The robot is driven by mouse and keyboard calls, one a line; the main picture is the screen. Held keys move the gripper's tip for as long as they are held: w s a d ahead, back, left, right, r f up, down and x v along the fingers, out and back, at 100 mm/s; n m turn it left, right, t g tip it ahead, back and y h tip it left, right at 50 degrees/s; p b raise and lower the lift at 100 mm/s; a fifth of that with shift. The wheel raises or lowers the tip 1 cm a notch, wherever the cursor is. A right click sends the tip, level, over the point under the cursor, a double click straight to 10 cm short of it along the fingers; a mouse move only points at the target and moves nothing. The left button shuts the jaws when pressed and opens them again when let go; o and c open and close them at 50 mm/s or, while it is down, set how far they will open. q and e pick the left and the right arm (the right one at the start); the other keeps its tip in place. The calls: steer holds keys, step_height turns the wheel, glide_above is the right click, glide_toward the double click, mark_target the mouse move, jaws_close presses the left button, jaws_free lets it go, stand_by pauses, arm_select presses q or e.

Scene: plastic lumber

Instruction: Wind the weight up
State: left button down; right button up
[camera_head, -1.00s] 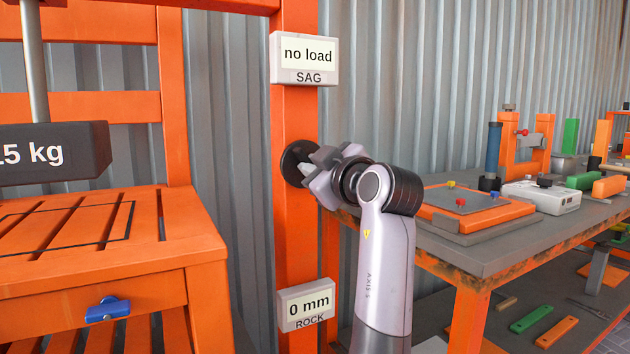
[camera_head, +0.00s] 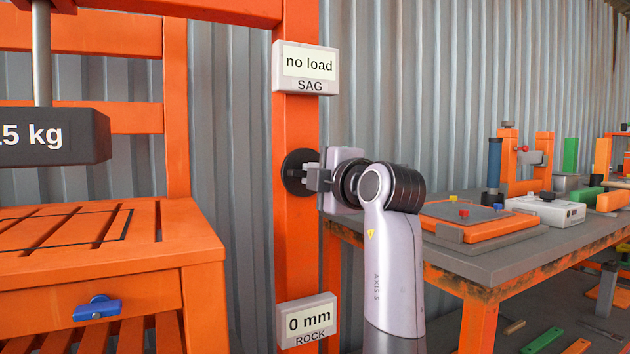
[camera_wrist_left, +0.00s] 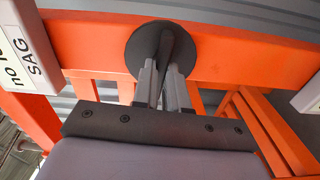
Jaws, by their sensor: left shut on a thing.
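The dark weight (camera_head: 55,137), its label reading "15 kg" with the first digit cut off, hangs from a grey rod (camera_head: 41,60) at the left. It is clear above an orange slatted seat (camera_head: 165,232). A round black knob (camera_head: 297,172) sits on the orange post (camera_head: 297,235); it also shows in the left wrist view (camera_wrist_left: 141,48). My left gripper (camera_head: 312,178) is at the knob. In the left wrist view its fingers (camera_wrist_left: 165,82) stand on both sides of the knob's dark raised bar, shut on it. My right gripper is out of view.
The upper display (camera_head: 308,67) reads "no load" over SAG; the lower display (camera_head: 307,320) reads "0 mm" over ROCK. A blue handle (camera_head: 97,308) is on the seat's front. A workbench (camera_head: 500,262) with fixtures stands right. A corrugated wall is behind.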

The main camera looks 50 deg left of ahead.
arm_select(q)
steer(key=shift+f+n, duration=0.1)
steer(key=shift+n, duration=0.4)
steer(key=c, duration=1.2)
jaws_free()
steer(key=shift+o, duration=0.2)
steer(key=shift+d, duration=0.15)
steer(key=b+v, duration=0.1)
steer(key=v, duration=0.6)
steer(key=shift+b, duration=0.3)
